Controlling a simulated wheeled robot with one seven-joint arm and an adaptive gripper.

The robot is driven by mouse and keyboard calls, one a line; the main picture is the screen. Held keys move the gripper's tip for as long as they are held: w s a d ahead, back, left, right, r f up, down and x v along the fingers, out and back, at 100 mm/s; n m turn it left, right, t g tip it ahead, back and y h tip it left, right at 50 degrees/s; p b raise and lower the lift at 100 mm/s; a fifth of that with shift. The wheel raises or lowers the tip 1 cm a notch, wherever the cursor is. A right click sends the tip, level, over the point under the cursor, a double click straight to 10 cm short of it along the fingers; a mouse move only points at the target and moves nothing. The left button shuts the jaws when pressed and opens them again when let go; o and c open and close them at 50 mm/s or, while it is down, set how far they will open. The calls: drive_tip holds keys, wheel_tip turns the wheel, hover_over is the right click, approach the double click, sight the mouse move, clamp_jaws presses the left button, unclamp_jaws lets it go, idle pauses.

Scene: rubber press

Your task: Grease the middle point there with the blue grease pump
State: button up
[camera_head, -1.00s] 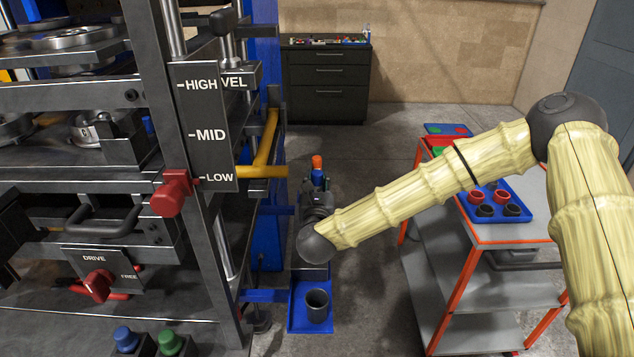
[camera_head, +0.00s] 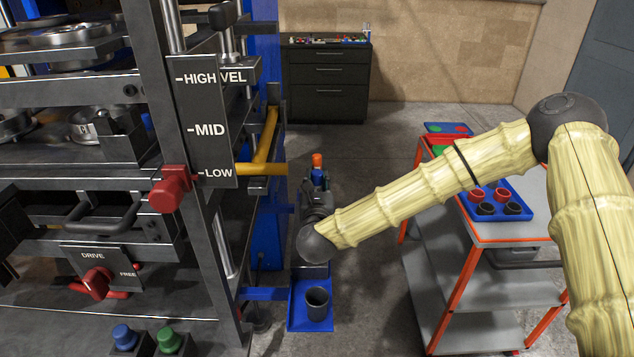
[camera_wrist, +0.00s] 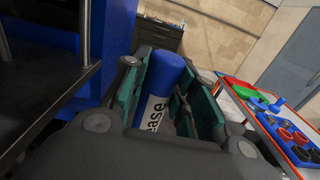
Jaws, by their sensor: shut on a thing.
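My gripper (camera_wrist: 178,105) is shut on a blue cylinder (camera_wrist: 163,75) that has a white label reading "ease". Green pads press on it from both sides, and its lower end is hidden. In the head view my gripper (camera_head: 317,200) is mostly covered by my own arm, beside the right side of the press. An orange-tipped piece (camera_head: 317,161) sticks up above it; I cannot tell whether it belongs to the held cylinder. The press (camera_head: 150,80) fills the left. I cannot make out a middle grease point on it.
A level plate (camera_head: 207,129) reads HIGH, MID, LOW, with a red knob (camera_head: 170,190) near LOW. A yellow bent bar (camera_head: 262,150) juts out near my gripper. A blue tray with a dark cup (camera_head: 317,303) sits below. A trolley (camera_head: 490,235) stands right; floor between is clear.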

drive_tip(key=shift+f, duration=0.3)
idle(0.7)
drive_tip(key=shift+r, duration=0.15)
drive_tip(key=shift+r+p, duration=0.35)
drive_tip(key=shift+r, duration=3.1)
